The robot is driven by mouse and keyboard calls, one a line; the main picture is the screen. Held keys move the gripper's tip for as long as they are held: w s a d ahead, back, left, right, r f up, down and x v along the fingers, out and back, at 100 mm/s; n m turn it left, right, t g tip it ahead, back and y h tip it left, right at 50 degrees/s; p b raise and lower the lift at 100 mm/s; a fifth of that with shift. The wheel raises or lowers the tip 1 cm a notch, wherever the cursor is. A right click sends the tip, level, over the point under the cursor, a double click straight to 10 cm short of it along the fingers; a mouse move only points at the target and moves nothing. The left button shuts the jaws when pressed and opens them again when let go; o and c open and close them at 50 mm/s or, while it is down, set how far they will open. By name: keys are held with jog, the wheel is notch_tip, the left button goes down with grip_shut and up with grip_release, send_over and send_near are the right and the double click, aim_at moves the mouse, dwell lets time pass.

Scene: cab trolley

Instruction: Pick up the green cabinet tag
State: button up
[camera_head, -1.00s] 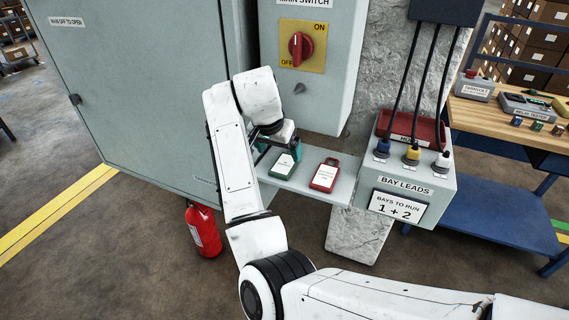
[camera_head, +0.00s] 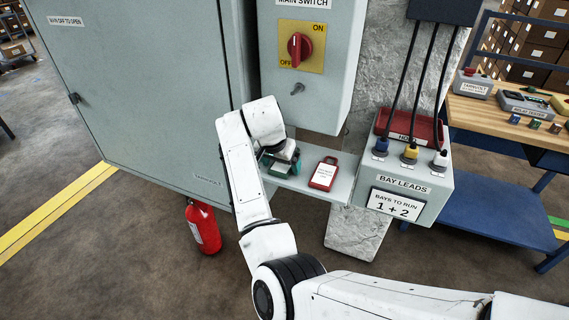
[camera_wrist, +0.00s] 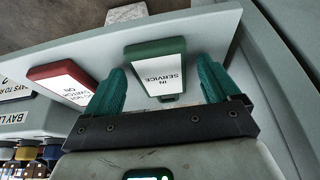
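The green cabinet tag (camera_wrist: 152,50) lies on the grey shelf (camera_wrist: 215,28), its white "IN SERVICE" label upside down in the wrist view. My gripper (camera_wrist: 160,78) is open, with its teal fingers on either side of the tag's near end and a gap showing on both sides. In the head view my gripper (camera_head: 281,165) is low over the shelf's left part and mostly hides the green tag.
A red tag (camera_head: 324,173) lies beside it on the shelf, also in the wrist view (camera_wrist: 62,75). The cabinet (camera_head: 140,90) stands left, the main switch box (camera_head: 325,105) above. The bay leads box (camera_head: 440,187) is right. A fire extinguisher (camera_head: 204,228) stands below.

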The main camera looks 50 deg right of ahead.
jog(key=c, duration=1)
jog(key=shift+r, duration=0.2)
jog(key=shift+r, duration=0.3)
notch_tip(320, 180, up, 2)
jog(key=shift+b, duration=0.45)
jog(key=s+a+r, duration=0.2)
jog(key=s+r, duration=0.1)
jog(key=s, duration=0.1)
jog(key=s+a+r, duration=0.3)
jog(key=s+a+r+p, duration=0.1)
jog(key=s+a+r, duration=0.1)
jog(key=s+r, duration=0.2)
jog(key=shift+s+a, duration=0.35)
